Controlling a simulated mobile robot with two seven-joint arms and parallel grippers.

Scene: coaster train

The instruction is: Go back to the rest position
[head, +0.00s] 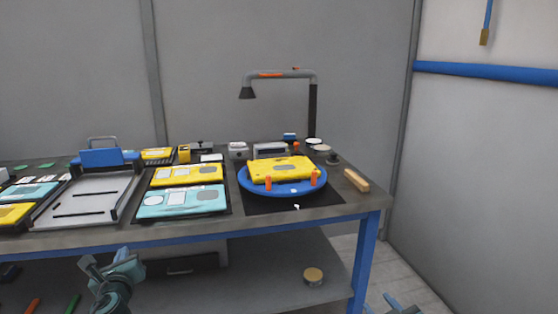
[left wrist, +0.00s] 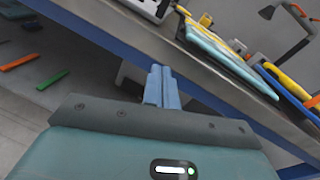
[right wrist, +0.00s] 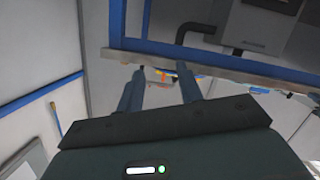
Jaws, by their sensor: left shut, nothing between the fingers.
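My left gripper (head: 122,256) is in front of the workbench, below its front edge at the lower left of the head view. In the left wrist view its two blue fingers (left wrist: 161,85) are together and hold nothing. My right gripper (head: 393,303) shows only in part at the bottom edge of the head view, right of the bench leg. In the right wrist view its fingers (right wrist: 158,82) stand apart with nothing between them. Most of both arms is out of the head view.
The workbench (head: 330,211) carries a blue turntable (head: 257,192) with a yellow piece (head: 283,168), trays of yellow and teal panels, a grey press-like fixture (head: 85,203) and a lamp (head: 313,105). Floor right of the bench is clear.

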